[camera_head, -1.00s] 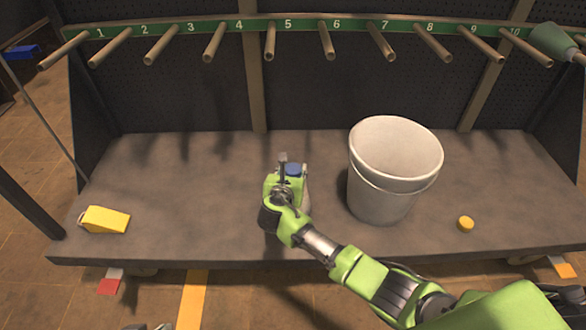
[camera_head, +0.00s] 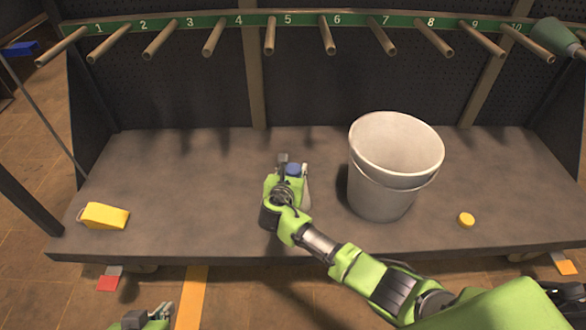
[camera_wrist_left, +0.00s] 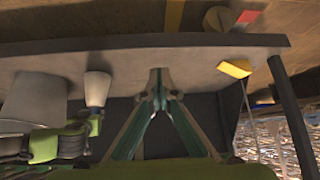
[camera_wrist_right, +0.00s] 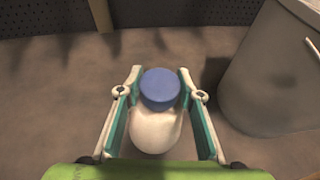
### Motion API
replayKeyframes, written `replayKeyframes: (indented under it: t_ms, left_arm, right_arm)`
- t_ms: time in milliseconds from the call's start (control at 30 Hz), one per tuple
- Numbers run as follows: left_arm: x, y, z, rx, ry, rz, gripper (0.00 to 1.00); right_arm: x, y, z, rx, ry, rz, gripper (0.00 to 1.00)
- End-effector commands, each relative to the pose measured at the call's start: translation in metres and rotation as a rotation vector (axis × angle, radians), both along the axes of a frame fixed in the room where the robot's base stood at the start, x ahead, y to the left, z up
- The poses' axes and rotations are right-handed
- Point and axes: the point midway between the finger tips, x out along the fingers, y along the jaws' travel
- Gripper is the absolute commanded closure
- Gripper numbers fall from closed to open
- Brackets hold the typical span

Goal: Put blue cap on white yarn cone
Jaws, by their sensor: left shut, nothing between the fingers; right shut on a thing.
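The white yarn cone (camera_head: 307,193) stands upright on the grey shelf, partly hidden behind my right gripper. It also shows in the left wrist view (camera_wrist_left: 97,88), which is upside down. The blue cap (camera_head: 292,169) is at the cone's top; in the right wrist view the cap (camera_wrist_right: 160,88) lies over the white cone (camera_wrist_right: 155,130). My right gripper (camera_wrist_right: 159,78) has its fingertips on both sides of the cap and is shut on it. I cannot tell whether cap and cone touch. My left gripper (camera_wrist_left: 160,82) is shut and empty, low at the front left.
A white bucket (camera_head: 375,195) stands close right of the cone. A yellow block (camera_head: 105,216) lies at the left and a yellow round cap (camera_head: 466,220) at the right. Numbered pegs (camera_head: 270,35) line the back. The shelf between yellow block and cone is clear.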

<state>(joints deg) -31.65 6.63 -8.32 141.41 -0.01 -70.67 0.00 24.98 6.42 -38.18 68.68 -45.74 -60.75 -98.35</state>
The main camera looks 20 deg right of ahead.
Motion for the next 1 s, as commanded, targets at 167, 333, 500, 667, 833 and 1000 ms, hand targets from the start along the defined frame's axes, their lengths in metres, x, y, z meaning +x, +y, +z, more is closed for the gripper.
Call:
replayKeyframes:
  t_ms: [167,333,500,667,833,1000]
  left_arm:
    - [0.006,-0.002,0.003,-0.006,-0.029,-0.002,1.0]
    - [0.011,-0.003,0.007,-0.01,-0.05,-0.004,1.0]
    - [0.011,-0.003,0.007,-0.009,-0.049,-0.004,1.0]
    - [0.011,-0.003,0.007,-0.007,-0.048,-0.005,1.0]
    - [0.011,-0.002,0.007,-0.007,-0.049,-0.004,1.0]
    - [0.011,-0.003,0.007,-0.008,-0.047,-0.004,1.0]
  right_arm:
    - [0.0,0.0,-0.003,0.0,0.0,0.0,0.77]
    - [0.0,0.0,-0.004,0.0,-0.001,0.001,0.5]
    - [0.0,0.0,-0.004,0.0,-0.001,0.0,0.46]
    - [0.0,0.0,-0.004,0.0,0.0,0.0,0.46]
    - [-0.007,0.004,-0.002,0.001,-0.001,0.001,0.46]
    - [-0.026,0.014,0.008,0.002,-0.001,0.002,0.46]
